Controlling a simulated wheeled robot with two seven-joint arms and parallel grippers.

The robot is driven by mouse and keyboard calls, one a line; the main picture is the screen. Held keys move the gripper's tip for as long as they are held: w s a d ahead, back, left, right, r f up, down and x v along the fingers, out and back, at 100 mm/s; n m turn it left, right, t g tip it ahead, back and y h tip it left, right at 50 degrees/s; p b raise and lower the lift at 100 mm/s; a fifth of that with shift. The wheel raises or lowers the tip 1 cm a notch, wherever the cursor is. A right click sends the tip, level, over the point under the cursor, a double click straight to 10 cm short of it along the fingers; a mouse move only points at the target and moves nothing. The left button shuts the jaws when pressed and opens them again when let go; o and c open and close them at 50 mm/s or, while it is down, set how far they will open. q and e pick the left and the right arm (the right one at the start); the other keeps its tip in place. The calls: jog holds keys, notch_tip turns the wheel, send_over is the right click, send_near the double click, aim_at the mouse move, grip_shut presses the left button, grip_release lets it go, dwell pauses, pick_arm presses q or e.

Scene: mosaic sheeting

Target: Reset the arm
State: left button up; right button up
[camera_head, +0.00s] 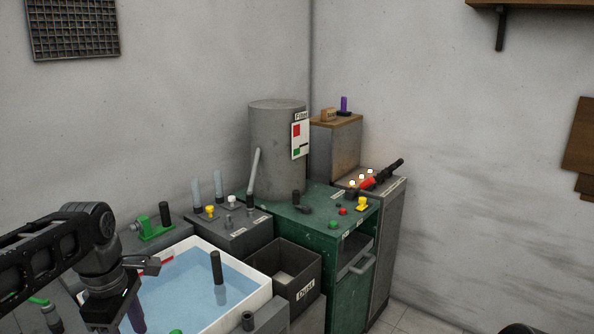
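My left arm comes in from the left edge, and its gripper (138,272) is over the left part of a white basin (252,302) of bluish water. The gripper is seen from the side, so its finger gap is unclear. A purple piece (137,316) shows just below it; I cannot tell whether they touch. My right gripper is not in view; a dark rounded shape at the bottom right edge is too cut off to name.
A dark upright cylinder (217,267) stands in the basin. To the right are an open grey bin (306,286) labelled "Dust", a green cabinet (345,288) with buttons and a grey drum (277,145). A green fixture (157,229) stands behind the basin. Floor shows at lower right.

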pick_arm(q)
jog(key=w+d+f+m+t+h, duration=0.1)
jog(key=w+d+f+m+t, duration=0.35)
jog(key=w+f+m, duration=0.4)
jog(key=w+d+f+m+h+b, duration=0.15)
jog(key=d+f, duration=0.25)
jog(key=f, duration=0.4)
jog(key=d+f+m+b, duration=0.25)
jog(key=d+f, duration=0.25)
jog(key=f, duration=0.3)
jog(key=s+d+f+m+b, duration=0.1)
jog(key=s+d+f+m, duration=0.1)
jog(key=s+d+f, duration=0.45)
jog(key=s+d+f+m+b, duration=0.1)
jog(key=s+f+m+b, duration=0.15)
jog(key=f, duration=0.75)
jog(key=s+d+f+g+b, duration=0.1)
jog(key=s+d+f+g, duration=0.1)
jog(key=s+f, duration=0.3)
jog(key=s+d+f+g+h+b, duration=0.1)
jog(key=s+d+f+g, duration=0.1)
jog(key=s+f, duration=0.4)
jog(key=s, duration=0.5)
jog(key=shift+s+d, duration=0.3)
